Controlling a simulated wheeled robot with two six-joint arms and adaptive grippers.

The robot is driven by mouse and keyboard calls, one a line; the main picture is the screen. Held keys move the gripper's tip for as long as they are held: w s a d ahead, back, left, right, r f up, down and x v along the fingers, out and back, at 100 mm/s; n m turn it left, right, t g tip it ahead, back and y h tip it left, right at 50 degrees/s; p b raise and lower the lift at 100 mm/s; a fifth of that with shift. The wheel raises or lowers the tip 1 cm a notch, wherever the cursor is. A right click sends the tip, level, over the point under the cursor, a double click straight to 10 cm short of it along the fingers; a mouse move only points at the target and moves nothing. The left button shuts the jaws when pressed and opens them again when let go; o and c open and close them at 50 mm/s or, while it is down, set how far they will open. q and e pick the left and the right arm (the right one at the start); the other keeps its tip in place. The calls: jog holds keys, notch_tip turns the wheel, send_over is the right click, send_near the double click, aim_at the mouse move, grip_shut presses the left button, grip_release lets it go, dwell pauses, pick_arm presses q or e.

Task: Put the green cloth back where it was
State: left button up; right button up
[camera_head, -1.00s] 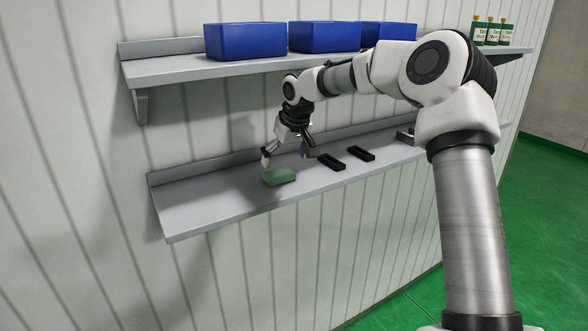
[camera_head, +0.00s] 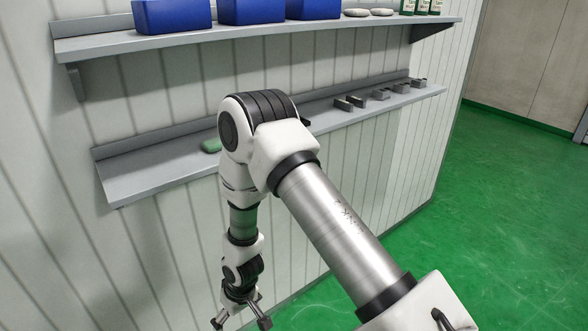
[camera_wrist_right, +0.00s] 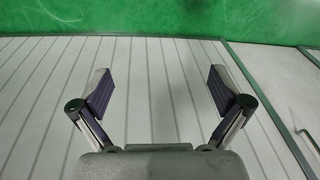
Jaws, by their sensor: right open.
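The green cloth (camera_head: 211,146) lies folded on the lower shelf (camera_head: 140,180), toward its left end. My right arm partly hides the shelf just right of the cloth. My right gripper (camera_head: 243,318) hangs below the shelf, near the bottom of the head view, open and empty. The right wrist view also shows its two fingers (camera_wrist_right: 160,95) spread apart with nothing between them. My left gripper is not seen.
Several small dark blocks (camera_head: 350,103) stand on the lower shelf's right part. Green floor (camera_head: 480,230) lies open at right.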

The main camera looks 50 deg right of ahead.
jog(key=s+a+f+g, duration=0.1)
jog(key=s+f, duration=0.2)
jog(key=s, duration=0.8)
jog(key=s+a+f+h, duration=0.1)
jog(key=s+f, duration=0.3)
jog(key=s, duration=0.7)
jog(key=shift+s+a+g, duration=0.25)
jog(key=shift+a+g, duration=0.15)
